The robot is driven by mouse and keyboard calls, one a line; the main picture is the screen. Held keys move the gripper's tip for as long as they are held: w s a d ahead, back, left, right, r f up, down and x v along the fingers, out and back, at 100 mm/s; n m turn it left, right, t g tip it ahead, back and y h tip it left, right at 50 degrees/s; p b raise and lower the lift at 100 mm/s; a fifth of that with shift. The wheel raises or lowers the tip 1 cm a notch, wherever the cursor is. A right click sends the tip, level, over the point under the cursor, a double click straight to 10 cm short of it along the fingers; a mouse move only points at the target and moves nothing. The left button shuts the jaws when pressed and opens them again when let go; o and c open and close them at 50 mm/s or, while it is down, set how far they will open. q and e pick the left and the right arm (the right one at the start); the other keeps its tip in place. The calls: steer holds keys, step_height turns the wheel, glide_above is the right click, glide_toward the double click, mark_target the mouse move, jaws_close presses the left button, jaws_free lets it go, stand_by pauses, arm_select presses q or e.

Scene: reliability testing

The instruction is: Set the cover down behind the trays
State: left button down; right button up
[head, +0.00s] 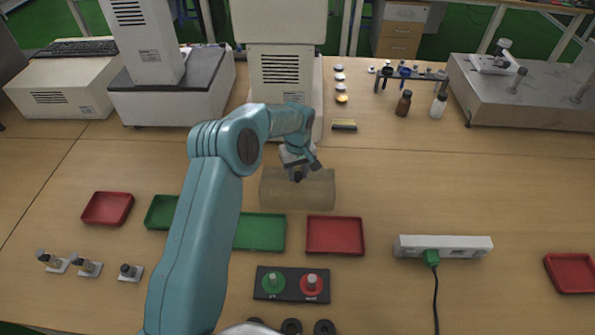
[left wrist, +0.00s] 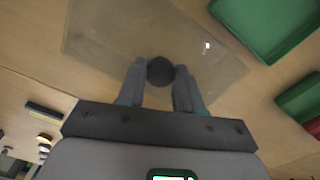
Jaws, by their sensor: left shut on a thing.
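The cover (head: 272,192) is a see-through, brownish box with a dark round knob on top. It is just behind the middle green tray (head: 262,233) and the red tray (head: 335,236). I cannot tell whether its underside touches the table. My left gripper (head: 297,176) comes down on it from above and is shut on its knob. In the left wrist view the knob (left wrist: 160,71) sits between the two fingers, with the clear cover (left wrist: 105,35) spread beneath. Another green tray (head: 160,212) is partly hidden by my arm. My right gripper is not in view.
A red tray (head: 107,208) lies at left, another (head: 570,273) at far right. A button box (head: 291,285) and a power strip (head: 445,246) lie in front. The table right of the cover is clear.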

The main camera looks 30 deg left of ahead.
arm_select(q)
steer(key=shift+f, duration=0.3)
steer(key=c, duration=0.7)
jaws_free()
steer(key=shift+f, duration=0.1)
steer(key=shift+o, duration=0.2)
